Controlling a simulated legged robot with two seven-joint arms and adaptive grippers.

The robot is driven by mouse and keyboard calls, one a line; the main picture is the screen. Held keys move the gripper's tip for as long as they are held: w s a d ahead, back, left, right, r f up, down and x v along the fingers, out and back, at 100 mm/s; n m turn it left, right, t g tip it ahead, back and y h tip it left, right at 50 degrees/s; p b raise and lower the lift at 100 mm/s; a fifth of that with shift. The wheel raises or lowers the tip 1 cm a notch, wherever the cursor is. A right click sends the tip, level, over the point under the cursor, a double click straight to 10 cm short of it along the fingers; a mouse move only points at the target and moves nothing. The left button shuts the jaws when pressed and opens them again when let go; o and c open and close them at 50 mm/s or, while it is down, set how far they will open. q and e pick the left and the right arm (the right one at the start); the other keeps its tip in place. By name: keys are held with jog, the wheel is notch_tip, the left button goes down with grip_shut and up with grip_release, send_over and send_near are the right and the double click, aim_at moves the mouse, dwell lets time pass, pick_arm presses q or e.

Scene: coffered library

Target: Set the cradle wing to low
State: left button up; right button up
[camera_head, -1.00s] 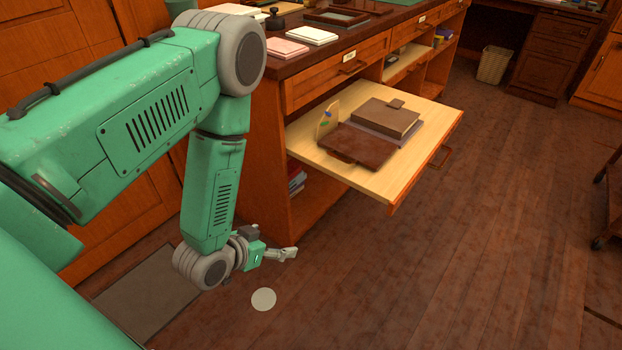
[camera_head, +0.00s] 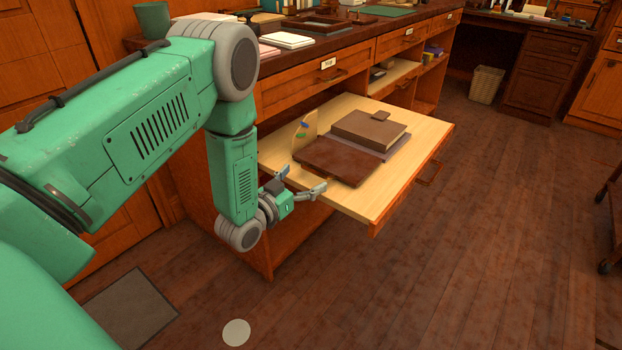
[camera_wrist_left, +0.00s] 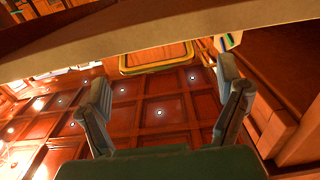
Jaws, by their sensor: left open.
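The cradle on the pull-out shelf (camera_head: 420,150) has a dark brown wing (camera_head: 338,163) on its near left side, lying low and nearly flat. A closed brown book (camera_head: 370,128) rests on the cradle's grey-purple bed (camera_head: 398,146). A pale upright plate (camera_head: 304,130) with green and blue marks stands at the wing's left end. My left gripper (camera_head: 304,180) is open and empty at the shelf's near left edge, close to the wing. In the left wrist view, its two fingers (camera_wrist_left: 165,78) stand apart, with a pale band above them. My right gripper does not show.
The wooden desk (camera_head: 290,87) holds trays and boards above the shelf. An open cubby lies to the right of the drawer. A waste basket (camera_head: 487,85) stands at the back. The floor right of the shelf is clear; a dark cart (camera_head: 608,215) shows at the right edge.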

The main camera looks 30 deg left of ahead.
aim_at(311, 171)
pick_arm(q)
jog(key=shift+w+d+r+b, duration=0.1)
jog(key=shift+w+d+b, duration=0.1)
jog(key=shift+w, duration=0.6)
jog(key=shift+w+d+b, duration=0.1)
jog(key=shift+w+b, duration=0.05)
jog(key=shift+w, duration=0.6)
jog(key=shift+a, duration=0.1)
jog(key=shift+c, duration=0.4)
jog(key=c, duration=1.4)
jog(key=r+g+p, duration=0.1)
jog(key=r+p, duration=0.1)
jog(key=p, duration=0.2)
jog(key=w+r+g+p, duration=0.1)
jog(key=r+p, duration=0.2)
jog(key=p, duration=0.2)
jog(key=shift+w+r+g, duration=0.1)
jog(key=shift+r+g, duration=0.2)
jog(key=shift+r, duration=0.05)
jog(key=shift+w+r+p, duration=0.2)
jog(key=shift+r+p, duration=0.15)
jog(key=shift+r, duration=0.1)
jog(key=o, duration=1.5)
jog(key=shift+f, duration=0.1)
